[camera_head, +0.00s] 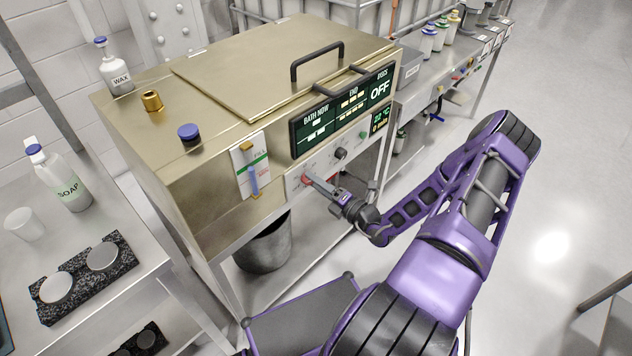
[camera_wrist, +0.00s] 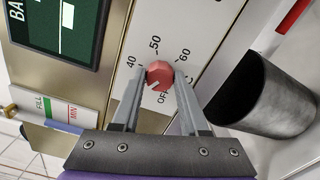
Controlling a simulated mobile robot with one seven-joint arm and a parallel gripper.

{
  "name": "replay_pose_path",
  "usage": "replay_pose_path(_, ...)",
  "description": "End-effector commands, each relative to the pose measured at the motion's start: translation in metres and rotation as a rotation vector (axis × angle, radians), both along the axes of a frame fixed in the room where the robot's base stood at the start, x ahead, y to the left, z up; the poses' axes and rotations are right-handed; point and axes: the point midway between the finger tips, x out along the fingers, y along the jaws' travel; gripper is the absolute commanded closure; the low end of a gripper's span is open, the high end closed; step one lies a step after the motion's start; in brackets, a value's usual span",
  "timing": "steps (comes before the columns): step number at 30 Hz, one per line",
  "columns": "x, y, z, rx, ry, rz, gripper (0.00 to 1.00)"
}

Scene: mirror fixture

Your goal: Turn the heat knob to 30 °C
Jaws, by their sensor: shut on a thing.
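The red heat knob (camera_wrist: 160,74) sits on the front panel of the brass-coloured bath. In the wrist view its dial shows the marks 40, 50 and 60 and the word OFF. A short pale line on the knob lies on its side nearer OFF; its exact reading is hard to tell. My gripper (camera_wrist: 160,78) is shut on the knob, one finger on each side. In the head view my gripper (camera_head: 312,182) reaches the panel from the right and partly hides the knob. The small display (camera_head: 380,118) reads 22 °C and 0 min.
A dark screen (camera_head: 343,112) above the knob shows BATH NOW, END and DISCS OFF. A grey knob (camera_head: 340,153) is to the right of the heat knob. A FILL/MIN gauge (camera_head: 250,165) is to the left. A grey bin (camera_head: 264,246) stands below the panel.

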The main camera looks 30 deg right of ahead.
Motion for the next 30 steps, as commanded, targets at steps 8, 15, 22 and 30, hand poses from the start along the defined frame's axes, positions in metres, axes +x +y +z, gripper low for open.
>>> replay_pose_path(8,-0.001,0.0,-0.001,0.0,0.002,-0.001,1.0)
replay_pose_path(15,0.0,0.0,-0.001,0.001,0.001,0.0,0.26)
replay_pose_path(22,0.0,0.0,0.0,0.0,0.001,0.0,0.26)
replay_pose_path(30,-0.026,-0.011,0.0,-0.001,0.003,-0.003,0.26)
